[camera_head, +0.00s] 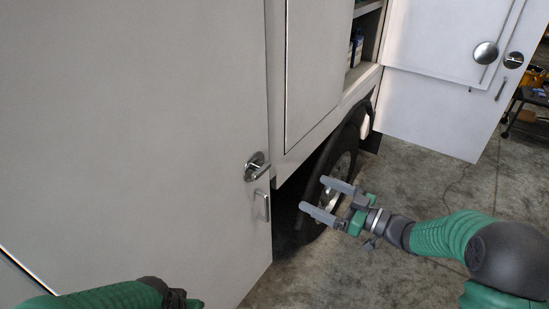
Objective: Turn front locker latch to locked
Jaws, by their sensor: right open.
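A silver latch handle (257,167) on a round plate sits near the right edge of a large white locker door (150,130).
A wheel (340,170) stands under the vehicle body behind my right gripper. Another white door (430,110) stands open at the upper right, with a round knob (486,53) and a latch (513,60). An open shelf compartment (366,45) holds small bottles. Concrete floor (425,185) is clear around my right arm.

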